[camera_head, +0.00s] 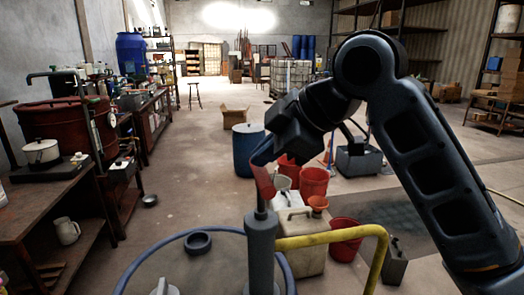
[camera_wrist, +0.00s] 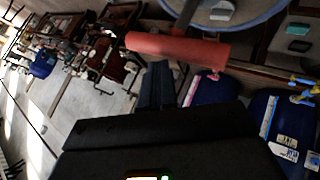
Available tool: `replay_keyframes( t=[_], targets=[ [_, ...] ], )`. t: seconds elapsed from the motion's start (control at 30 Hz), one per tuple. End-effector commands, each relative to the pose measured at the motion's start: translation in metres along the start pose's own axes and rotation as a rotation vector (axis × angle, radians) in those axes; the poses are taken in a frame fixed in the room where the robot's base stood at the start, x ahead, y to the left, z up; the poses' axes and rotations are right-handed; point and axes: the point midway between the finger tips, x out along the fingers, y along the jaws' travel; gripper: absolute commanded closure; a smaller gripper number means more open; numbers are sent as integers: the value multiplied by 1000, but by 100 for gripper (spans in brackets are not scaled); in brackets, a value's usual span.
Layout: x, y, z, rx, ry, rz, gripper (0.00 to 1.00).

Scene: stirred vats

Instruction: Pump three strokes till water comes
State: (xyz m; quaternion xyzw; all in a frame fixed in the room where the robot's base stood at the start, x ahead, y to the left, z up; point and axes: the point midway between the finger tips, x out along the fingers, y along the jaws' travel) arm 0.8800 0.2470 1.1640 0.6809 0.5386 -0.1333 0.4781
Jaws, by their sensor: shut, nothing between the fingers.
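The hand pump has a grey upright barrel (camera_head: 261,250) and a yellow bent spout pipe (camera_head: 335,234). No water shows along the visible spout, whose lower end runs to the picture's bottom edge. My gripper (camera_head: 262,157) is shut and empty, with its tips close to the top of the red grip. In the wrist view the red grip (camera_wrist: 178,48) lies crosswise just beyond my fingertips (camera_wrist: 158,68). I cannot tell whether they touch it.
A blue hoop-like rim (camera_head: 160,245) curves around the pump's foot. A cream canister (camera_head: 300,250), red buckets (camera_head: 314,181) and a blue drum (camera_head: 248,150) stand behind the pump. A workbench (camera_head: 45,200) lines the left. The middle floor beyond is mostly clear.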

Motion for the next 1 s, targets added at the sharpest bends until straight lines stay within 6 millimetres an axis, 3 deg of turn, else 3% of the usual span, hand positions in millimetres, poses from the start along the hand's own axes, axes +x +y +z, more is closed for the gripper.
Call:
replay_keyframes(
  t=[1.0],
  targets=[
    [9, -7, 6, 1, -1, -3, 100]
  ],
)
